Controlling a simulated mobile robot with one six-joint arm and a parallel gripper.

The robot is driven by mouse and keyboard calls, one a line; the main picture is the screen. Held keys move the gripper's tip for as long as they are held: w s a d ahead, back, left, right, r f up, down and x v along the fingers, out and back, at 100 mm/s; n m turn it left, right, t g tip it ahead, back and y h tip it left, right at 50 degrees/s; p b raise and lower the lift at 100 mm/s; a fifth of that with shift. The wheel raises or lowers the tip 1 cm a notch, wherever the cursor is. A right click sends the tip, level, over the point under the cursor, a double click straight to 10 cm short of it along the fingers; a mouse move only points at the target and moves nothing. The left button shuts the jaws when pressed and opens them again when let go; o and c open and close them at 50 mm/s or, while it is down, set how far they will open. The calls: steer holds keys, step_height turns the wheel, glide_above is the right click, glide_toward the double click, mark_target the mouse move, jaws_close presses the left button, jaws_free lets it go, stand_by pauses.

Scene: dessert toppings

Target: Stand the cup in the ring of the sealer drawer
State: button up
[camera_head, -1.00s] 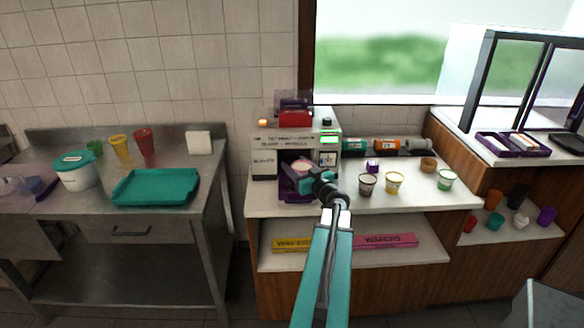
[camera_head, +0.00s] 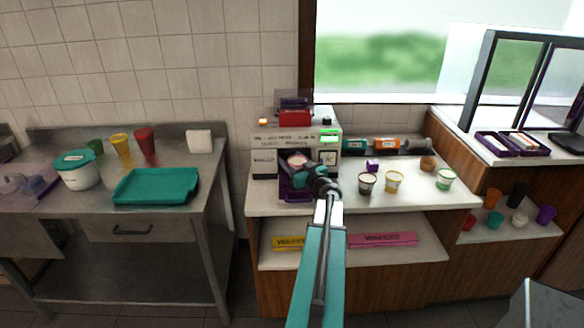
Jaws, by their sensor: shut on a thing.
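The sealer (camera_head: 264,160) is a white and grey machine with a red part on top, at the back left of the white counter. Its purple drawer (camera_head: 294,196) is out at the front. A cup (camera_head: 297,160) with a pale pinkish top is at the sealer's opening, above the drawer. My gripper (camera_head: 301,178) is shut on this cup, coming in from the right. The gripper hides the cup's lower part and the drawer's ring, so I cannot tell whether the cup is in the ring.
Several filled cups, among them a dark one (camera_head: 366,182) and a yellow one (camera_head: 394,181), stand on the counter to the right. Wafer boxes (camera_head: 382,239) lie on the shelf below. A teal tray (camera_head: 156,186) is on the left steel table.

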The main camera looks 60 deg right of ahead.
steer(key=shift+f+p, duration=0.3)
steer(key=shift+f, duration=1.2)
steer(key=shift+f, duration=0.15)
steer(key=o, duration=1.1)
steer(key=shift+o, duration=0.2)
steer(key=shift+s+a, duration=0.1)
steer(key=shift+s, duration=0.05)
steer(key=shift+b+v, duration=1.2)
steer(key=shift+v, duration=4.65)
